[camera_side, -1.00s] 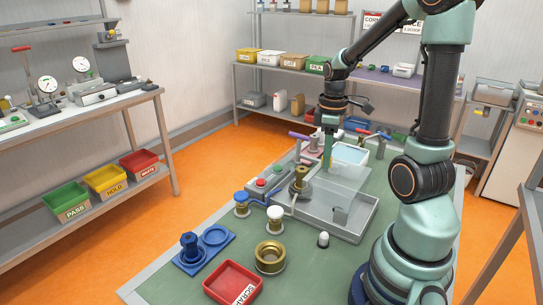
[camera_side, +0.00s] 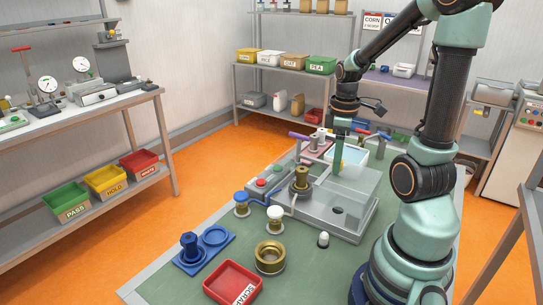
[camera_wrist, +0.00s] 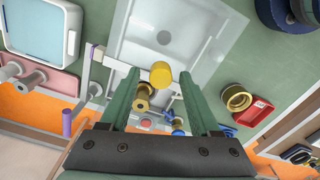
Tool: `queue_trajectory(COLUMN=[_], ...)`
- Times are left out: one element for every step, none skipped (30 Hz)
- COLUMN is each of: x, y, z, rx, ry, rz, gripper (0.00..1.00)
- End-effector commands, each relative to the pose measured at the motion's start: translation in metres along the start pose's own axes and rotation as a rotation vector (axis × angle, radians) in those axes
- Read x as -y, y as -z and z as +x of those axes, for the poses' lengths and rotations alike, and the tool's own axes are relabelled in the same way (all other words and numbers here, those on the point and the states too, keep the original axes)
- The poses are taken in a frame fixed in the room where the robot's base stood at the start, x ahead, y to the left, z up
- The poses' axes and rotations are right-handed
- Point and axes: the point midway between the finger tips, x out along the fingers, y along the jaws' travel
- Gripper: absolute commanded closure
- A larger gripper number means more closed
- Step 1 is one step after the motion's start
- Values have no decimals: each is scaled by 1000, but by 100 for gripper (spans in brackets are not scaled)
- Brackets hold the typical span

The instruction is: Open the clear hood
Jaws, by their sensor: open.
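The clear hood (camera_side: 352,188) shows in the side view as a see-through box shape over the grey tray (camera_side: 335,230). It looks low over the tray, but its exact angle is hard to read. My gripper (camera_side: 337,174) points down at the hood's far left part. In the wrist view my gripper (camera_wrist: 160,76) is open, with a finger on each side of a yellow knob (camera_wrist: 161,74). The knob sits between the fingertips with gaps at both sides. The clear panel (camera_wrist: 195,30) lies beyond it over the pale tray, where a dark round spot shows.
A white-capped fitting (camera_side: 275,213), a brass ring (camera_side: 270,257), a red bin (camera_side: 233,284) and a blue fixture (camera_side: 190,248) are nearer the front. A pale blue-filled container (camera_side: 349,157) stands behind my gripper.

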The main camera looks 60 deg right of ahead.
Motion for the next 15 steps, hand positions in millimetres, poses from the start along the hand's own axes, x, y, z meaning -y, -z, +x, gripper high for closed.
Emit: queue_trajectory(x=[-1, -1, -1, -2, -1, -1, -2, -2, -1, -1, -2, -1, -1, -1, -1], y=[0, 0, 1, 1, 1, 1, 1, 1, 1, 1, 1, 1, 1, 1, 1], z=[-3, -6, -11, -15, -20, -27, -33, -39, -48, -54, -61, -69, -75, -81, -88], rx=[-2, -3, -3, -4, -3, -4, -5, -4, -4, -5, -5, -4, -4, -4, -4], ry=[-3, -4, -5, -6, -6, -7, -8, -8, -8, -8, -8, -8, -7, -7, -6], rz=[0, 0, 0, 0, 0, 0, 0, 0, 0, 0, 0, 0, 0, 0, 0], gripper=[37, 37, 37, 37, 37, 37, 37, 37, 37, 37, 37, 37, 37, 37, 37])
